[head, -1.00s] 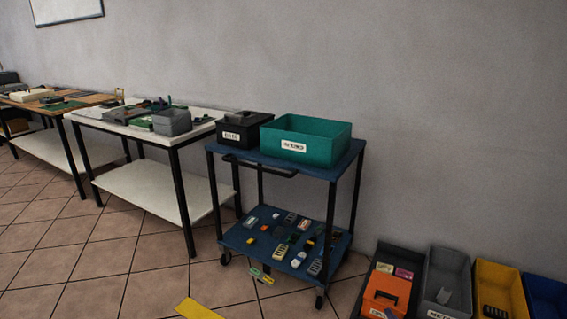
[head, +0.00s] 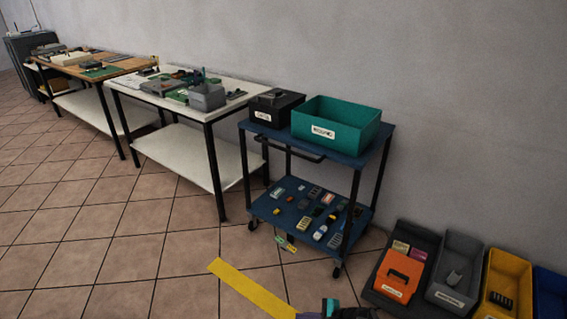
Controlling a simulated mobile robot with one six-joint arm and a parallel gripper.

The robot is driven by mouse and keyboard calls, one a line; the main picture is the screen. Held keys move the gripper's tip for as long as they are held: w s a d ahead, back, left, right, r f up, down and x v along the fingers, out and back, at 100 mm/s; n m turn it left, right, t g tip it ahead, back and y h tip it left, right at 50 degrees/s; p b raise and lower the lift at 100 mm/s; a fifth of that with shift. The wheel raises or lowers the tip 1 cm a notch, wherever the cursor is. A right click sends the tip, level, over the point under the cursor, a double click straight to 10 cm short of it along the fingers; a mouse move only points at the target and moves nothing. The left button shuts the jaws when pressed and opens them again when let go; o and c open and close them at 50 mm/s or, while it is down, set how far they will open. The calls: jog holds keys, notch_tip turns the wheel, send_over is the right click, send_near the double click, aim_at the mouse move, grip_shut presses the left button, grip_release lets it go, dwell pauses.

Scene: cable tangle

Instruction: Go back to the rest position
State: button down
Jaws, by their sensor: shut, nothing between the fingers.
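I cannot make out my gripper in the head view. A small dark object with teal and reddish parts (head: 335,308) is cut off by the bottom edge, and I cannot tell what it is.
A blue trolley (head: 262,212) holds a teal bin (head: 335,125), a black box (head: 275,106) and several small items. Two tables (head: 180,155) (head: 88,112) stand along the wall. Floor bins, including a grey one (head: 455,272), are at right. A yellow strip (head: 250,288) lies on open tiled floor.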

jog(key=s+a+r+n+g+h+p, duration=0.1)
jog(key=s+a+n+g+h+p, duration=0.2)
jog(key=s, duration=0.5)
jog(key=s+r+n+g+p, duration=0.1)
jog(key=s+n+g, duration=0.35)
jog(key=s, duration=0.35)
jog(key=s+d+r+n+g+h, duration=0.1)
jog(key=s+d+n+g+h, duration=0.1)
jog(key=s+d+n+h, duration=0.5)
jog(key=s+d+n, duration=0.2)
jog(key=s+d, duration=0.1)
jog(key=d, duration=0.2)
jog(key=shift+s+d+r+p, duration=0.2)
jog(key=shift+d+r+p, duration=0.1)
jog(key=shift+r+p, duration=0.05)
jog(key=shift+g, duration=0.25)
